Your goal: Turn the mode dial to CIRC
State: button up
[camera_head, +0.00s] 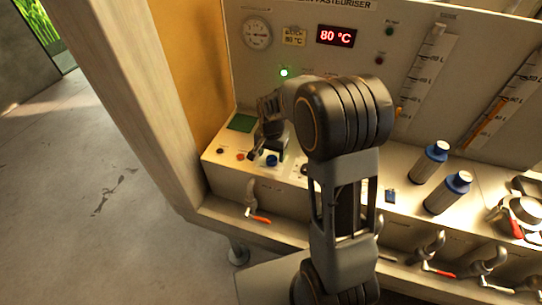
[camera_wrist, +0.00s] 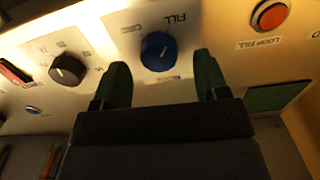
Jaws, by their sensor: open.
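The blue mode dial (camera_wrist: 159,51) sits on a pale plate on the sloped panel, with an upside-down FILL label beside it in the wrist view. In the head view my gripper (camera_head: 266,154) points down at the panel's left end. No CIRC label is readable.
A black knob (camera_wrist: 67,70) with a scale and a red switch (camera_wrist: 14,73) lie left of the dial. An orange LOOP FILL button (camera_wrist: 270,15) and a green pad (camera_wrist: 276,97) lie right. Blue-capped bottles (camera_head: 430,161) stand farther right. A display (camera_head: 337,36) reads 80 °C.

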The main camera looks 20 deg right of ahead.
jog(key=shift+f, duration=1.05)
jog(key=c, duration=0.9)
